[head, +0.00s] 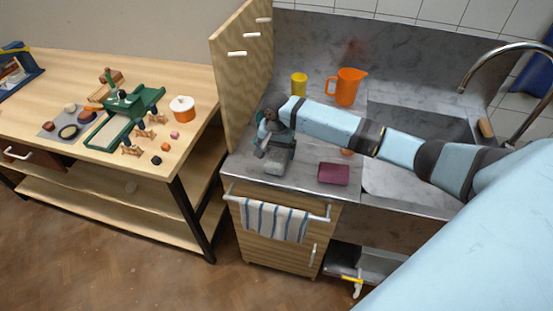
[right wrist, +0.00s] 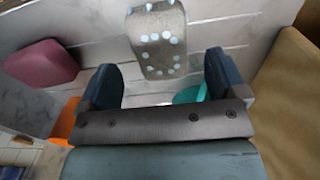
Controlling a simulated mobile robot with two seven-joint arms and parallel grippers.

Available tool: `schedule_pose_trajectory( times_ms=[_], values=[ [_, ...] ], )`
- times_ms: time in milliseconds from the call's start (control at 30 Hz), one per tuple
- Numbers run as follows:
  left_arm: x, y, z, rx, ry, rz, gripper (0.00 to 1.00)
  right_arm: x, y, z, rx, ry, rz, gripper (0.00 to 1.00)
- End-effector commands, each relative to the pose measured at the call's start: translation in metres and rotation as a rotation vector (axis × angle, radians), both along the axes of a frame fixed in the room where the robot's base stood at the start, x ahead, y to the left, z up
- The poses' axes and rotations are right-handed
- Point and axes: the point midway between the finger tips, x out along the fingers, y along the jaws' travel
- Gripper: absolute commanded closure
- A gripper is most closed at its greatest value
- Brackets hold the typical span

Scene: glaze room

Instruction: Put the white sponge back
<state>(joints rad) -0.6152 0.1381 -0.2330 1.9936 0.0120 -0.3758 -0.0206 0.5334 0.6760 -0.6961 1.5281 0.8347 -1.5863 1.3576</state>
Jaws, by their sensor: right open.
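A pale grey-white block with light spots, which looks like the white sponge (head: 277,168), lies on the grey marble counter near its front left edge. It also shows in the right wrist view (right wrist: 158,42), just beyond my fingertips. My right gripper (head: 275,147) is above the counter at the block. In the right wrist view its two dark blue fingers (right wrist: 160,80) are spread wide with the block apart from them. The gripper partly hides the block in the head view. My left gripper is not in view.
A maroon sponge-like block (head: 333,173) lies to the right on the counter (head: 305,178). An orange jug (head: 348,88) and a yellow cup (head: 299,84) stand behind. A wooden panel (head: 243,75) rises at left. A teal item (right wrist: 190,94) shows between my fingers. The sink is right.

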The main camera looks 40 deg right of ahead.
Motion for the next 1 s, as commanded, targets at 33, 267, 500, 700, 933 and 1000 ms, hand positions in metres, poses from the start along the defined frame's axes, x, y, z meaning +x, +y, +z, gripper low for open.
schedule_pose_trajectory(
  times_ms=[33,267,500,700,933,1000],
  values=[
    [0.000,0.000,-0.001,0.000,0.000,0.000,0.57,0.000,0.000,0.012,0.000,-0.004,0.001,0.10],
    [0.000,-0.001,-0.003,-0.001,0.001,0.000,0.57,0.000,0.000,0.052,0.000,-0.001,0.001,0.10],
    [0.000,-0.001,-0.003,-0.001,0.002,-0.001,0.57,-0.006,0.012,0.054,0.019,-0.021,0.045,0.10],
    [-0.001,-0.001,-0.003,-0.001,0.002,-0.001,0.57,-0.040,0.081,-0.005,0.130,-0.205,0.307,0.10],
    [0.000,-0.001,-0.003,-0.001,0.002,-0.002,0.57,-0.105,0.158,-0.048,0.195,-0.569,0.622,0.10],
    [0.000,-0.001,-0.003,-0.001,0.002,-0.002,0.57,-0.127,0.170,-0.058,0.169,-0.673,0.692,0.10]
  ],
)
